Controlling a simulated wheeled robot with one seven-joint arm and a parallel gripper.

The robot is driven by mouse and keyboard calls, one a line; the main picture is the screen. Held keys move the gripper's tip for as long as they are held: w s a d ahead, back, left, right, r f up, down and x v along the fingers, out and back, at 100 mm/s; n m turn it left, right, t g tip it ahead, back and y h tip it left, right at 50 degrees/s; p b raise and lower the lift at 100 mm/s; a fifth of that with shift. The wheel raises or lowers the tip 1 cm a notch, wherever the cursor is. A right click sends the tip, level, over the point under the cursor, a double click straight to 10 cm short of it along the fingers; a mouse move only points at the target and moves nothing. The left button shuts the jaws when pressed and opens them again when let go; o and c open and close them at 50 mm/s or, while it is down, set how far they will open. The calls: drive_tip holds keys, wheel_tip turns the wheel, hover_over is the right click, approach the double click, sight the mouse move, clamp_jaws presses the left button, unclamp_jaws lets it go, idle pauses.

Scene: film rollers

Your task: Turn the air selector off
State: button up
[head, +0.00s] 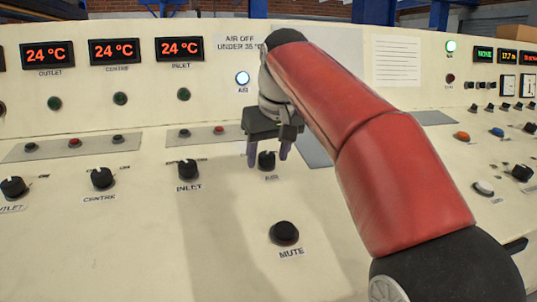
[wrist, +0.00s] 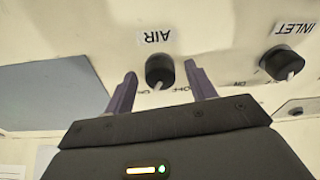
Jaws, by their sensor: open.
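The AIR selector is a black knob (head: 266,160) on the sloping cream panel, with its AIR label just below it. In the wrist view the knob (wrist: 160,70) appears upside down, and its pale pointer mark leans slightly to the lower left, towards the small lettering that seems to read ON. My gripper (head: 268,157) is open at the knob, pointing down towards the panel. In the wrist view its two purple fingers (wrist: 160,74) stand one on each side of the knob, with gaps visible. The AIR lamp (head: 242,78) glows white.
Three displays read 24 °C, including the inlet display (head: 180,49). A sign (head: 238,44) says air off under 35 °C. The INLET knob (head: 188,170) sits left of the AIR knob, and the MUTE button (head: 284,233) below it. My red arm covers the panel to the right.

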drive_tip(key=c, duration=1)
drive_tip(key=shift+o, duration=0.2)
